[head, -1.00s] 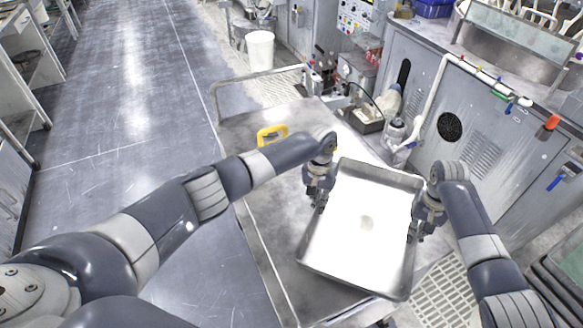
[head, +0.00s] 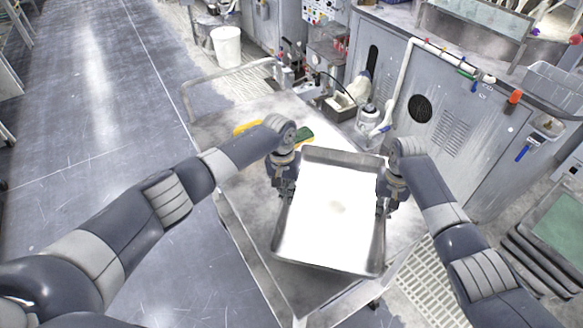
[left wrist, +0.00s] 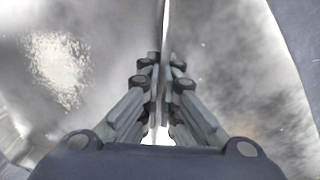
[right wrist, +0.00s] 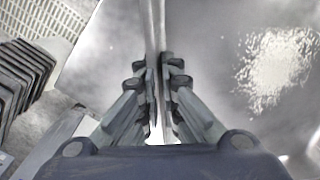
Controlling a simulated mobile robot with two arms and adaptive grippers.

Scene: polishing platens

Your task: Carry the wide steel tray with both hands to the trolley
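The wide steel tray (head: 335,215) is a shallow rectangular pan with a bright, glaring floor, over the trolley (head: 235,150) in the head view. I cannot tell whether it touches the trolley top. My left gripper (head: 287,190) is at the tray's left wall and my right gripper (head: 386,192) at its right wall. In the left wrist view, the fingers (left wrist: 160,80) are closed on the thin tray wall. In the right wrist view, the fingers (right wrist: 158,85) pinch the opposite wall. The tray looks empty and roughly level.
A yellow object (head: 247,127) and a green one (head: 304,135) lie on the trolley by my left forearm. Grey machine cabinets (head: 455,120) stand to the right. A white bucket (head: 226,46) stands behind. Dark stacked slabs (head: 545,245) are at right. Open floor (head: 110,130) lies left.

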